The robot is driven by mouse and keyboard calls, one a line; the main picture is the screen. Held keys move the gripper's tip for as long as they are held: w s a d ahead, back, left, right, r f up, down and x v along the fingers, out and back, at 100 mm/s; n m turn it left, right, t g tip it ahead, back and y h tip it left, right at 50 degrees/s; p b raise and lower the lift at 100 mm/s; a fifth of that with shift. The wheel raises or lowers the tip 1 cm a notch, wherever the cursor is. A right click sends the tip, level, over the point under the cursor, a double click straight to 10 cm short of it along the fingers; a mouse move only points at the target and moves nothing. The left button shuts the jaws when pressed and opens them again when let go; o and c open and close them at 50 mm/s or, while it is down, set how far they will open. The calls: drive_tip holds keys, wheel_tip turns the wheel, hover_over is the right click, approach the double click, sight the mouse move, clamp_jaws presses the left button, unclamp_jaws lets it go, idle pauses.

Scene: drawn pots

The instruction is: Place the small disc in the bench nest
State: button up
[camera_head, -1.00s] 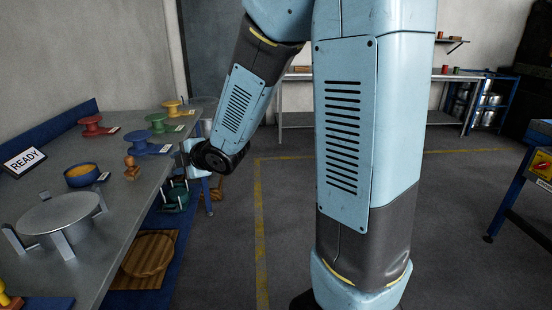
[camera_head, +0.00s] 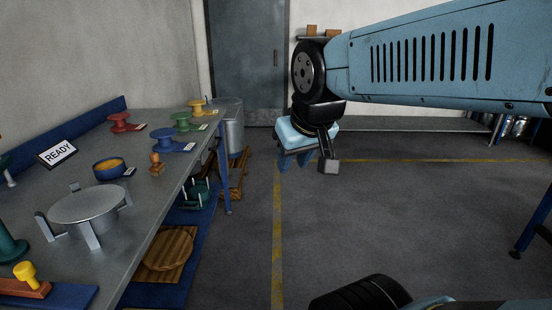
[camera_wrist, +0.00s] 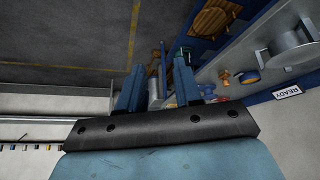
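A round grey metal stand with upright brackets around it, which looks like the bench nest (camera_head: 92,236), is on the bench at the left. It also shows in the wrist view (camera_wrist: 284,52). Its top is a flat grey round; I cannot tell whether that is a separate disc. A round wooden disc (camera_head: 168,248) lies on the blue lower shelf and shows in the wrist view (camera_wrist: 214,18). I cannot tell which piece is the small disc. My gripper (camera_head: 304,163) hangs over the floor, right of the bench. In the wrist view its fingers (camera_wrist: 158,66) are apart, with nothing seen held.
The bench (camera_head: 150,205) also carries several coloured spools, an orange-filled blue bowl (camera_head: 109,168), a wooden stamp (camera_head: 156,163) and a READY sign (camera_head: 57,152). A green pronged holder (camera_head: 197,192) is below. A bin (camera_head: 229,125) stands beyond. The floor at right is clear.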

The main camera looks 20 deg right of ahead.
drive_tip(key=shift+s+d+r, duration=0.1)
drive_tip(key=shift+s+d, duration=0.15)
drive_tip(key=shift+s, duration=0.35)
drive_tip(key=shift+c, duration=0.5)
drive_tip(key=shift+s+m, duration=0.2)
drive_tip(key=shift+m, duration=0.1)
drive_tip(key=shift+c, duration=0.6)
drive_tip(key=c, duration=0.3)
drive_tip(key=shift+a+f+g, duration=0.25)
drive_tip(key=shift+f+g, duration=0.05)
clamp_jaws()
drive_tip(key=w+a+f+m+g+y, duration=0.4)
drive_tip(key=a+f+y, duration=0.15)
drive_tip(key=a, duration=0.45)
drive_tip(key=w+a+f+m+g+y, duration=0.35)
drive_tip(key=a+m+y, duration=0.2)
drive_tip(key=a, duration=0.35)
drive_tip(key=w+a+f+m+t+y, duration=0.2)
drive_tip(key=w+f+m+t+y, duration=0.15)
drive_tip(key=w+f+m, duration=0.35)
drive_tip(key=w+a+f+m+t+y, duration=0.1)
drive_tip(key=w+f+m+t+y, duration=0.1)
drive_tip(key=w+m+t, duration=0.5)
drive_tip(key=shift+n+g, duration=0.55)
drive_tip(key=shift+g, duration=0.25)
drive_tip(key=x, duration=0.9)
drive_tip(key=w+x, duration=0.1)
drive_tip(key=x, duration=0.4)
drive_tip(key=shift+w, duration=0.25)
